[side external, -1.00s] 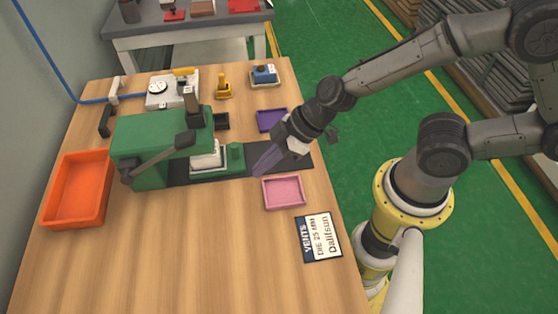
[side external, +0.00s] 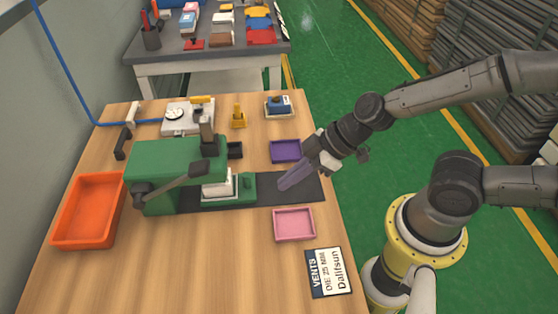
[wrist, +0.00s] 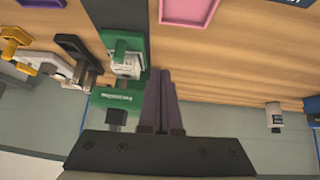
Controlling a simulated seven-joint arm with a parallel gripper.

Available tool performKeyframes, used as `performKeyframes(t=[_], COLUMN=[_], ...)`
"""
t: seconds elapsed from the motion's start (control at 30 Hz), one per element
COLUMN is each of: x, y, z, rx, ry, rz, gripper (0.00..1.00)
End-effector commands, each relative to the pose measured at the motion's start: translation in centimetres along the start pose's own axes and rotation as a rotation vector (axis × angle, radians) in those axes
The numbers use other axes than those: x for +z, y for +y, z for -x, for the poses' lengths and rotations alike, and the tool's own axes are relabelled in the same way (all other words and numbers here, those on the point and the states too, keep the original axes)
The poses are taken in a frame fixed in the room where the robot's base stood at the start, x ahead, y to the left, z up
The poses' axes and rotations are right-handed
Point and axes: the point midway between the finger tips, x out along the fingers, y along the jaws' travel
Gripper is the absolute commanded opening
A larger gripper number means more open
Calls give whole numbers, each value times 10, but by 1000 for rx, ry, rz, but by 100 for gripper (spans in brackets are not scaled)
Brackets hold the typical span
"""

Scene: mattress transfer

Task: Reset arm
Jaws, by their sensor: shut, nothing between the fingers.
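My gripper (side external: 292,180) is shut and empty, its purple-grey fingers pointing down and left over the right part of the black mat (side external: 305,190). In the wrist view its fingers (wrist: 160,80) lie side by side, pointing at the green press. The green press (side external: 170,165), with a grey lever, stands on the left part of the mat. A white block sits at its base (side external: 218,186). The press also shows in the wrist view (wrist: 112,100). My fingertips are to the right of the press and apart from it.
An orange tray (side external: 68,236) is at the left. A purple tray (side external: 285,144) and a pink tray (side external: 294,224) lie either side of my gripper. A sign card (side external: 329,271) is at front right. A yellow-handled tool (side external: 239,117) stands behind. The front tabletop is clear.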

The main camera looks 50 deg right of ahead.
Motion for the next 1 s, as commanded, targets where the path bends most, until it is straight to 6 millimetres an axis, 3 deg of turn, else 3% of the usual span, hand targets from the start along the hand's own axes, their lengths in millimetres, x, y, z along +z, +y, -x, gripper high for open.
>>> performKeyframes(t=[0.2,0.47,0.67,0.8,1.0], x=[-36,-47,-35,-17,16], y=[13,15,15,16,16], z=[64,132,176,202,223], rx=[59,120,194,268,366], ry=[28,-6,-66,-118,-190], rz=[42,-31,-157,-286,-496], gripper=[0,0,0,0,0])
